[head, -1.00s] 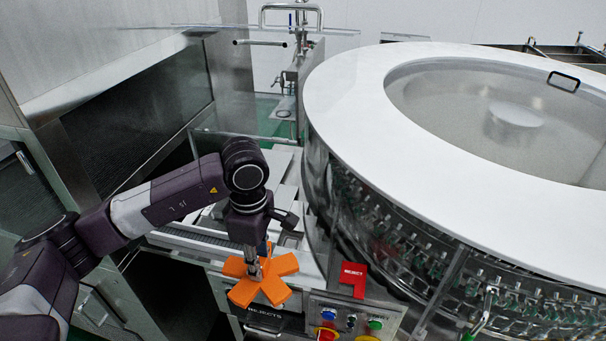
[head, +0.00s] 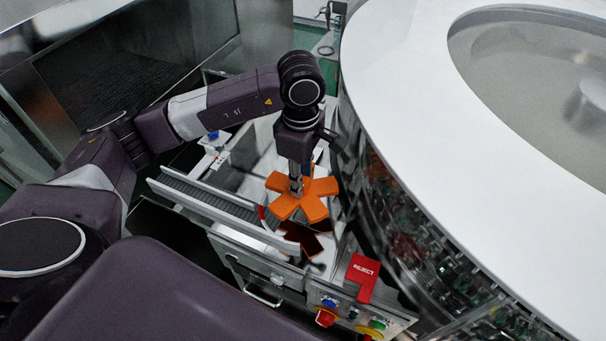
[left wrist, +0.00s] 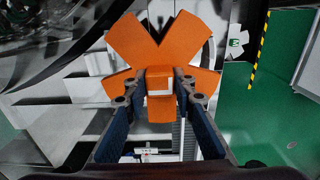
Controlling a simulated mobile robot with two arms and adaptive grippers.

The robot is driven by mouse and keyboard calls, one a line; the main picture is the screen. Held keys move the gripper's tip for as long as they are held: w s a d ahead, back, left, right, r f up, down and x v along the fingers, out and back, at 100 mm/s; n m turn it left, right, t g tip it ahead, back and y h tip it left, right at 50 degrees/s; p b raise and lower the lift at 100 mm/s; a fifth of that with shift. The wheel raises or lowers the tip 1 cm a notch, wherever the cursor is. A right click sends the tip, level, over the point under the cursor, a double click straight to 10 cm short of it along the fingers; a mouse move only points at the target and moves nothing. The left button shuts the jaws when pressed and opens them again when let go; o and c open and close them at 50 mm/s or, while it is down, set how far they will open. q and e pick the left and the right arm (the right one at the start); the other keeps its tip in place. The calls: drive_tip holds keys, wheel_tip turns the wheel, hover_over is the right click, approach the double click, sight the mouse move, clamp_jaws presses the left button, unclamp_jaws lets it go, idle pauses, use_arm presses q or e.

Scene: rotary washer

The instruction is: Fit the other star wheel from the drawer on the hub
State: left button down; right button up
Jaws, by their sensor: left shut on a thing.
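My left gripper (head: 296,187) is shut on an orange star wheel (head: 316,205) and points down, with the wheel roughly level. In the left wrist view, the fingers (left wrist: 160,88) close on a block at the near side of the star wheel (left wrist: 158,45), whose arms spread beyond them. The wheel hangs over the steel deck between the conveyor and the round washer. A dark star shape on the deck below it looks like its reflection or shadow. I cannot make out the hub. The drawer front (head: 262,292) is below the deck; its inside is not visible. My right gripper is not in view.
The big round washer (head: 400,110) with its white rim stands close on the right. A conveyor with rails (head: 205,200) runs at the left of the wheel. A red REJECT sign (head: 362,275) and a button panel (head: 350,315) stand at the front.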

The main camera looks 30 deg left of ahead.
use_arm(q)
drive_tip(key=f, duration=0.2)
drive_tip(key=f+b, duration=0.1)
drive_tip(key=shift+w+f, duration=0.2)
drive_tip(key=shift+f, duration=0.15)
drive_tip(key=shift+f+b, duration=1.35)
drive_tip(key=shift+b, duration=0.2)
drive_tip(key=shift+f+b, duration=0.5)
drive_tip(key=shift+b, duration=0.1)
drive_tip(key=c, duration=1.5)
unclamp_jaws()
wheel_tip(320, 180, up, 12)
drive_tip(key=shift+r, duration=0.1)
